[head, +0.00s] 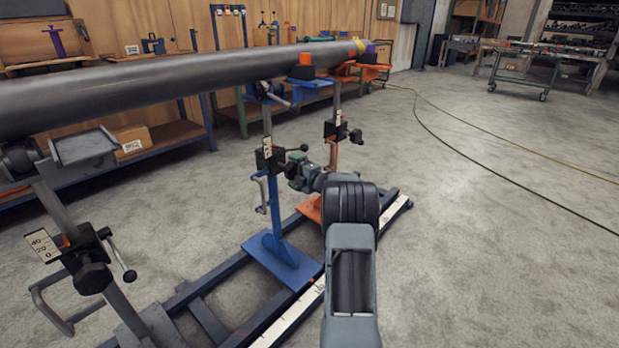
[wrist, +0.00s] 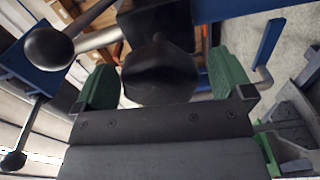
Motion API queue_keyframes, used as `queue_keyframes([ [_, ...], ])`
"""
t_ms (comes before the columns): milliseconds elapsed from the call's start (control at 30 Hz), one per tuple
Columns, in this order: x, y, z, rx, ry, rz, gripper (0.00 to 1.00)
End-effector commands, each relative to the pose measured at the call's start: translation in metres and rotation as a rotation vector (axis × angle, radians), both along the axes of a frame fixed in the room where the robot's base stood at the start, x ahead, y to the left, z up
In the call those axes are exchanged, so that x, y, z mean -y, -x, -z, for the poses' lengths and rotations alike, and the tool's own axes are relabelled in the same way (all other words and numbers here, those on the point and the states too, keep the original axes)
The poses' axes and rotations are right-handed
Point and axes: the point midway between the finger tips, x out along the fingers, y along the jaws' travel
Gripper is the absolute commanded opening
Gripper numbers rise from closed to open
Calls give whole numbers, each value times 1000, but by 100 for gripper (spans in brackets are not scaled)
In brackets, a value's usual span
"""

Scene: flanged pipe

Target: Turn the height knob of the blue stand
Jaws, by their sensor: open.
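The blue stand (head: 272,222) holds up the long grey pipe (head: 180,82) at its middle, with its blue base plate on the rail frame. A black clamp block with a white scale (head: 267,148) sits on its post. The dark faceted height knob (wrist: 160,72) shows in the wrist view; in the head view I cannot make it out clearly. My gripper (head: 303,172) is beside the clamp block, on its right. In the wrist view my gripper (wrist: 164,80) is open, with a green finger on each side of the knob. I cannot tell whether either finger touches it.
A lever with black ball ends (wrist: 48,48) is close on the left in the wrist view. A blue bent handle (wrist: 268,50) is on the right. An orange stand (head: 336,125) stands behind and a grey stand (head: 90,265) at the front left.

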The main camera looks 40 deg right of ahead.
Motion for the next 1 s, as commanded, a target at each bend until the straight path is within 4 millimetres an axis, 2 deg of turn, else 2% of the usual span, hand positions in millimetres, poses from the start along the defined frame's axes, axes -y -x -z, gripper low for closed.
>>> queue_keyframes([
  [300, 12, 65, -5, 0, -2, 4, 98],
  [500, 18, 97, -3, 0, -1, 3, 98],
  [700, 20, 113, -2, 0, 1, 1, 98],
  [1000, 21, 118, -1, 1, 1, 0, 98],
])
